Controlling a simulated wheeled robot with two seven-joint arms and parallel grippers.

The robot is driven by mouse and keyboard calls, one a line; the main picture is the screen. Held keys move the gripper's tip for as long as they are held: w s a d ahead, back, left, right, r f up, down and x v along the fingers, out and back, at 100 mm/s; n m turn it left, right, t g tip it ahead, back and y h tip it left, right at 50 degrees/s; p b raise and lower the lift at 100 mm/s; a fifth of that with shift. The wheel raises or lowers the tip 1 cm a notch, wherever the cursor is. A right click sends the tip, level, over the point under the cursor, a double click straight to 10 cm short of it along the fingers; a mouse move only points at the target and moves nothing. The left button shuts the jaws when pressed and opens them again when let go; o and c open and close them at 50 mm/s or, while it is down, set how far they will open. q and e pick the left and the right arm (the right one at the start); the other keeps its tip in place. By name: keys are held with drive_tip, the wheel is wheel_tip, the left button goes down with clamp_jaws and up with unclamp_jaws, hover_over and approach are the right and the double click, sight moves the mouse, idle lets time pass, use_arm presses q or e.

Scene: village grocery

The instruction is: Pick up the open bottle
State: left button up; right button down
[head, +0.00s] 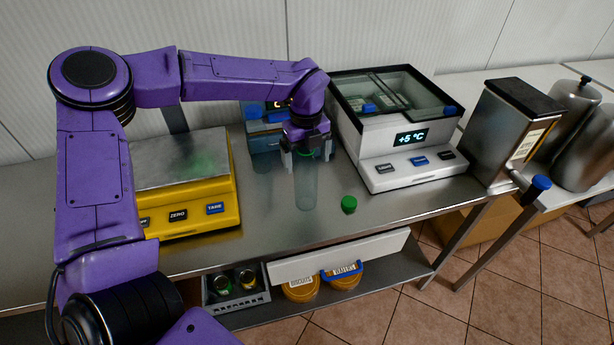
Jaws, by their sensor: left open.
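The open bottle (306,188) is a clear, slightly bluish bottle standing upright on the steel counter, between the yellow scale and the white cooler box. Its top is hidden at my left gripper (308,160). My left gripper points down over the bottle's upper part, with its open fingers on either side of it. I cannot tell whether the fingers touch it. A green cap (349,204) lies on the counter to the right of the bottle. My right gripper is not in view.
A yellow scale (194,222) stands left and a white cooler box (375,178) with a glass lid right. A blue device (264,140) is behind the bottle. A steel dispenser (500,135) stands at far right. A lower shelf holds a grey crate (236,304) and orange-lidded jars (300,288).

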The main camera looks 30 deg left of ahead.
use_arm(q)
drive_tip(key=shift+s+r, duration=0.15)
drive_tip(key=shift+s, duration=0.1)
drive_tip(key=shift+s+r, duration=0.15)
drive_tip(key=shift+s, duration=0.1)
drive_tip(key=c, duration=0.8)
drive_tip(key=shift+w+d, duration=0.1)
drive_tip(key=shift+w, duration=0.05)
drive_tip(key=c, duration=0.6)
